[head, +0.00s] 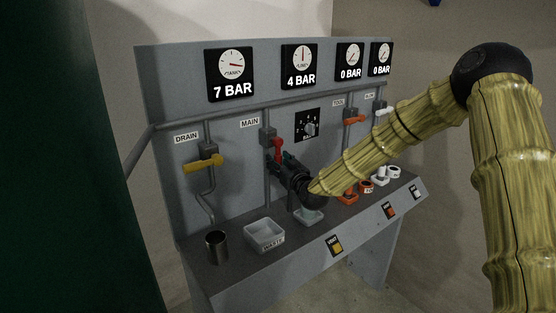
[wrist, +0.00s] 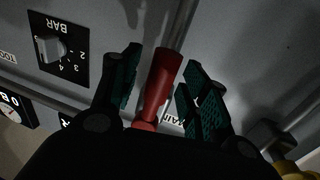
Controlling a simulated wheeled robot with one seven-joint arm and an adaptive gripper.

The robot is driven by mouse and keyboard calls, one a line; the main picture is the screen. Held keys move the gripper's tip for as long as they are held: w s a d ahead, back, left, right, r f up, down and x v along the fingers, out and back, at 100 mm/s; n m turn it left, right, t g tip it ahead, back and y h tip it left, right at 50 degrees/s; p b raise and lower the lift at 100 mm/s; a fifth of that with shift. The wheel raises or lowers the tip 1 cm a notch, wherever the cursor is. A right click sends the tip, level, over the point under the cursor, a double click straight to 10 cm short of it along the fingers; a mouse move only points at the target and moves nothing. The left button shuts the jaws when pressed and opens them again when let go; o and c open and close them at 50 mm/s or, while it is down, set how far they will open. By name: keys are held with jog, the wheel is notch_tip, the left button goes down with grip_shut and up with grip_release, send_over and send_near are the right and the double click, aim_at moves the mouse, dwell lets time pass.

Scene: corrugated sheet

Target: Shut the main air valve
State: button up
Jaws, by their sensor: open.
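The main valve has a red lever (head: 278,149) on a grey pipe below the MAIN label (head: 250,123). The lever hangs down along the pipe in the head view. My gripper (head: 281,162) is at the lever, and its black body hides part of the valve and pipe. In the wrist view the red lever (wrist: 161,88) stands between the two green-padded fingers of my gripper (wrist: 160,92). The fingers are open, with a gap visible on the left side; contact on the right cannot be told. The line gauge (head: 300,66) reads 4 BAR and the tank gauge (head: 230,74) 7 BAR.
A yellow drain lever (head: 203,163) is to the left, and an orange tool lever (head: 354,120) to the right. A regulator knob (head: 308,128) is close by on the panel.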

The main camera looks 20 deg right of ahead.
jog(key=shift+w, duration=0.5)
jog(key=shift+a, duration=0.1)
grip_shut()
